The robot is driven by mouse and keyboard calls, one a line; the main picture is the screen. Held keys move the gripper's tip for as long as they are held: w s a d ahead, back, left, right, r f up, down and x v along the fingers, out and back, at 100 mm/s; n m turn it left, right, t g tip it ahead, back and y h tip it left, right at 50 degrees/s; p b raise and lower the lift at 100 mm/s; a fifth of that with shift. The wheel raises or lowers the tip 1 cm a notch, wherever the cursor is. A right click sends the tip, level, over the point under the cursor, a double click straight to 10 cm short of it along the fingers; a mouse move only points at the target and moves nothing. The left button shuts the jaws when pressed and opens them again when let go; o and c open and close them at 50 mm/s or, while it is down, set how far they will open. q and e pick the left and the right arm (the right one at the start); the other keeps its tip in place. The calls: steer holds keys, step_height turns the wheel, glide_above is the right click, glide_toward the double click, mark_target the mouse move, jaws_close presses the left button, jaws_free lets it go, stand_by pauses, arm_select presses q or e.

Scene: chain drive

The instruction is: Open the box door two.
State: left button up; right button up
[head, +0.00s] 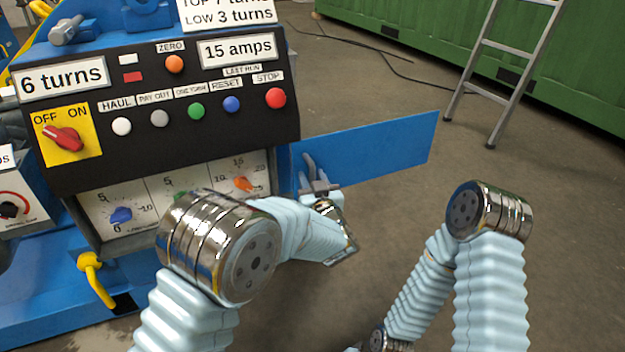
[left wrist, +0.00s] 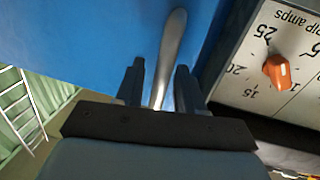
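A flat blue door panel (head: 375,153) stands out to the right of the dial box (head: 100,245), whose dials are uncovered. In the left wrist view, the blue panel (left wrist: 100,40) fills the upper left, with a grey bar handle (left wrist: 174,40) on it. My left gripper (head: 317,182) is at the panel's near side, close to the box. Its two fingers (left wrist: 160,68) are apart, one on each side of the handle, with visible gaps. I cannot tell whether either touches it. My right arm shows at the right, but its gripper is out of view.
A black control panel (head: 215,143) with buttons and a yellow OFF/ON switch (head: 67,135) is above the dials. A yellow fitting (head: 92,268) sticks out at lower left. A ladder (head: 508,85) and green container (head: 410,35) stand behind.

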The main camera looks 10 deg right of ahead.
arm_select(q)
steer(key=s+d+p, duration=0.1)
steer(key=s, duration=1.2)
steer(key=shift+s+d, duration=0.25)
steer(key=shift+s, duration=0.15)
steer(key=a+f+g+h+p, duration=0.3)
steer(key=a+f+g+p, duration=0.5)
steer(key=a+f, duration=0.75)
steer(key=s+a+f+g+h+p, duration=0.1)
steer(key=s+a+f+g+p, duration=0.1)
steer(key=s, duration=0.7)
steer(key=s+a+f+g+h+p, duration=0.1)
steer(key=s+f+g, duration=0.4)
steer(key=s, duration=0.5)
steer(key=shift+s+a+g+h+p, duration=0.2)
steer(key=shift+a+g+h+p, duration=0.2)
steer(key=shift+a+g+h, duration=0.45)
